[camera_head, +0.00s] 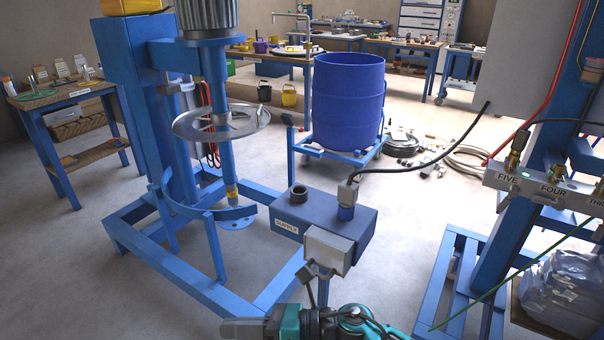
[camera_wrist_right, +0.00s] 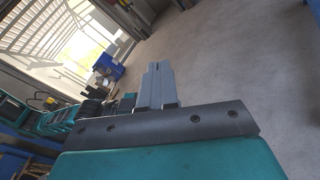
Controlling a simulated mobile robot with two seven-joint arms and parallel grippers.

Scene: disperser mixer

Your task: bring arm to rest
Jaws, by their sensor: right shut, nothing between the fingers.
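My right gripper (camera_head: 232,328) is at the bottom edge of the head view, pointing left, with my teal and black wrist to its right. Its grey fingers are together and empty. The right wrist view shows the same gripper (camera_wrist_right: 157,68) with its fingers closed side by side over grey floor. It is apart from the mixer frame (camera_head: 165,262) and below the dark blue supply box (camera_head: 345,222) in the picture. My left gripper is not in view.
The blue mixer column (camera_head: 140,95) carries a grey disc (camera_head: 222,122). A blue drum (camera_head: 348,100) stands on a stand behind. A black cable (camera_head: 430,160) runs from the supply box rightward. A labelled valve panel (camera_head: 545,190) is at right. Floor at lower left is clear.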

